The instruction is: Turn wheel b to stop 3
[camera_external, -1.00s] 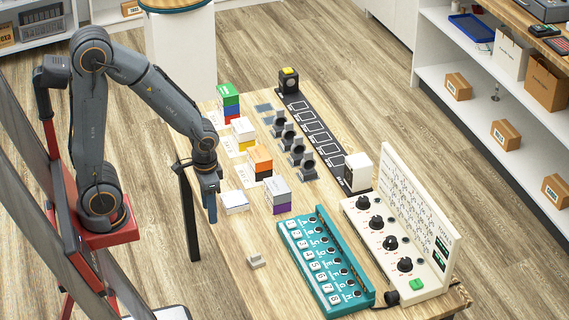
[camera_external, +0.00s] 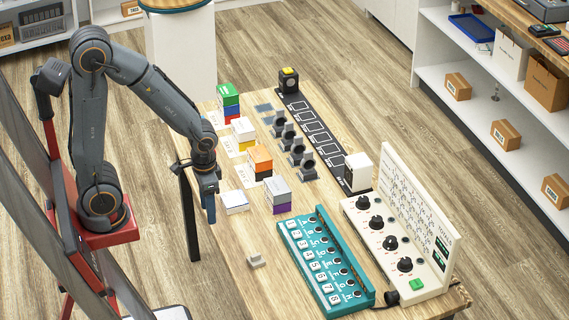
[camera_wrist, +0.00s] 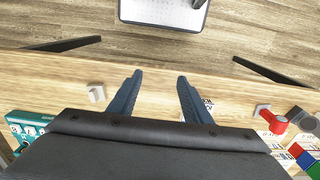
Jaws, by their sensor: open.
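A white panel (camera_external: 411,288) stands at the right end of the table, with a row of black knobs along its base and a green button. The knobs include one at the far end (camera_external: 362,202), one after it (camera_external: 376,222), one further along (camera_external: 390,243) and one nearest the button (camera_external: 405,264). Their letters and stop marks are too small to read, so I cannot tell which is wheel b. My gripper (camera_external: 209,207) hangs by the table's left edge, far from the knobs. In the wrist view its blue fingers (camera_wrist: 160,76) are apart with nothing between them.
A teal box (camera_external: 369,294) with numbered keys lies left of the panel. A small grey block (camera_external: 256,261) sits on the bare near tabletop. Coloured box stacks (camera_external: 277,194), grey holders (camera_external: 297,150) and a black strip (camera_external: 318,131) fill the far part.

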